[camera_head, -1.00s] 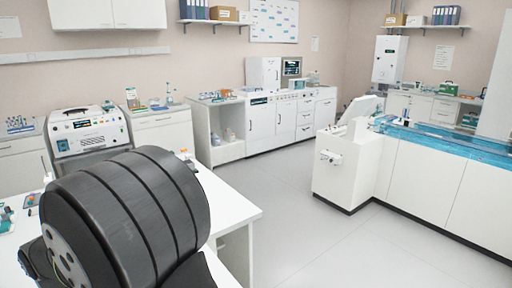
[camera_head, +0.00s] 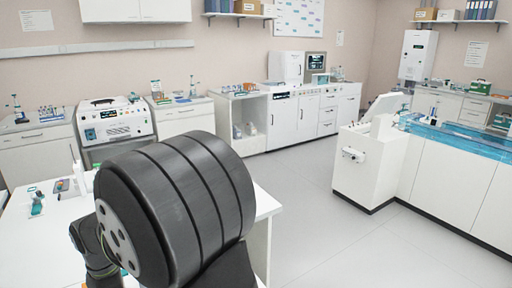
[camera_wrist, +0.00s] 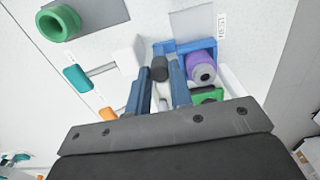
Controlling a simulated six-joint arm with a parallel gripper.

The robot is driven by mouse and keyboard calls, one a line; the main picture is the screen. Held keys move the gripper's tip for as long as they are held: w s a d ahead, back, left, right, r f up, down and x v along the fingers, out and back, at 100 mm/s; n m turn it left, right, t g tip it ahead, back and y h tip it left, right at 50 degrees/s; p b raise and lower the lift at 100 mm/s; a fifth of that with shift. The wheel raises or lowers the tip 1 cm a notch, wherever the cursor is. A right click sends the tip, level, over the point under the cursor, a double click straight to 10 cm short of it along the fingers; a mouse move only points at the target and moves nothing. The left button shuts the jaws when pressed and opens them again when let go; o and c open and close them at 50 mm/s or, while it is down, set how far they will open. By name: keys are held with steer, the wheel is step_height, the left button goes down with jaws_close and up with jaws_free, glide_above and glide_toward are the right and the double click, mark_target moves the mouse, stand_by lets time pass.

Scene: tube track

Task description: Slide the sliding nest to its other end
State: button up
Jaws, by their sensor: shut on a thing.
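My gripper (camera_wrist: 160,88) shows in the wrist view, its two blue fingers pointing up the picture. It is shut on a dark grey knob (camera_wrist: 159,68), whose rounded top shows between the fingertips. The knob stands beside a blue holder (camera_wrist: 182,46), which looks like the sliding nest. A purple cylinder (camera_wrist: 198,66) with a grey hollow end sits in the holder. A grey rectangular strip (camera_wrist: 192,22) lies just beyond it. The fingers and gripper body hide the holder's lower part. In the head view my dark arm hides the gripper and the nest.
In the wrist view a green ring (camera_wrist: 59,23), a teal piece (camera_wrist: 77,77) and an orange piece (camera_wrist: 107,114) lie to the left. A white block (camera_wrist: 127,55) stands close left of the fingers. A green part (camera_wrist: 207,96) lies close right. The white table's edge (camera_wrist: 268,55) runs at right.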

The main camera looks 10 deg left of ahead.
steer(key=shift+w+d, duration=1.25)
steer(key=shift+w, duration=0.05)
steer(key=o, duration=0.6)
step_height(320, 180, up, 5)
step_height(320, 180, down, 5)
steer(key=shift+d+f, duration=0.1)
steer(key=shift+f, duration=0.05)
steer(key=shift+s+a, duration=0.7)
steer(key=shift+a, duration=0.05)
steer(key=shift+s+a, duration=0.2)
